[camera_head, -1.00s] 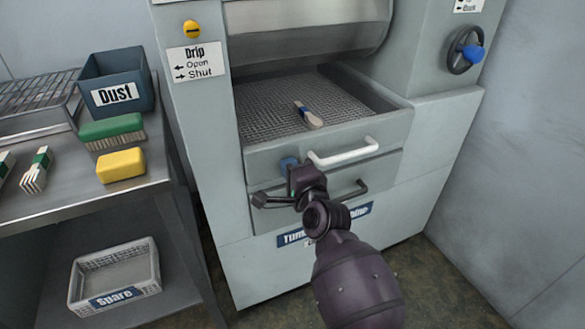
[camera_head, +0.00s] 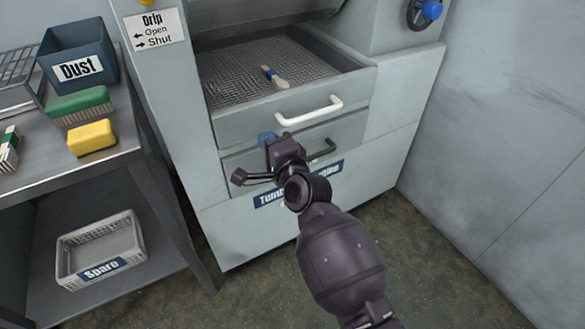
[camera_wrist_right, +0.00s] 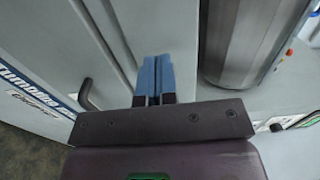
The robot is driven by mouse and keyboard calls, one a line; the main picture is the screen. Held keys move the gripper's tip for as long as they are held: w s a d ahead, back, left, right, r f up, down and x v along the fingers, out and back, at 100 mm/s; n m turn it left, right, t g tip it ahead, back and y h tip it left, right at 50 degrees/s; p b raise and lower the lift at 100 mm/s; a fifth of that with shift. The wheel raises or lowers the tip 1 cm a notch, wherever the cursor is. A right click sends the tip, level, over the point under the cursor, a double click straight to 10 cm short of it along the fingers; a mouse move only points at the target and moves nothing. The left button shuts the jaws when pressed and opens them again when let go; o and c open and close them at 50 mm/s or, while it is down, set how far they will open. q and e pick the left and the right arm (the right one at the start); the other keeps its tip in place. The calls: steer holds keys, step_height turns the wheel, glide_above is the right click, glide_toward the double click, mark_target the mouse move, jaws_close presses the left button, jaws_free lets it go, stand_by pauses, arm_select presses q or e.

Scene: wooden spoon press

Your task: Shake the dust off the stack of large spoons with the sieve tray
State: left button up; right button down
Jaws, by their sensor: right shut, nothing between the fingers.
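The sieve tray (camera_head: 300,106) is a grey drawer with a mesh bottom and a white handle (camera_head: 309,109) on its front. It sits in the machine below the drum. The stack of large spoons (camera_head: 275,77), wooden with a blue band, lies on the mesh. My right gripper (camera_head: 267,137) is shut and empty in front of the machine, just below and left of the white handle. Its blue fingertips show side by side in the right wrist view (camera_wrist_right: 153,75). I cannot tell whether they touch the drawer front. My left gripper is not in view.
A dark handle (camera_head: 324,151) is below the tray, partly behind my right gripper. On the left table are a Dust box (camera_head: 78,70), a green brush (camera_head: 79,104), a yellow block (camera_head: 92,138) and a green-banded bundle (camera_head: 9,150). A Spare crate (camera_head: 101,250) is underneath.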

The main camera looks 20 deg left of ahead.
arm_select(q)
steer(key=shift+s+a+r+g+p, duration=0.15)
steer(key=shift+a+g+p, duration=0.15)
steer(key=shift+p, duration=0.8)
arm_select(e)
steer(key=v, duration=0.9)
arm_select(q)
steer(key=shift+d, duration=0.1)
arm_select(e)
steer(key=shift+f, duration=0.1)
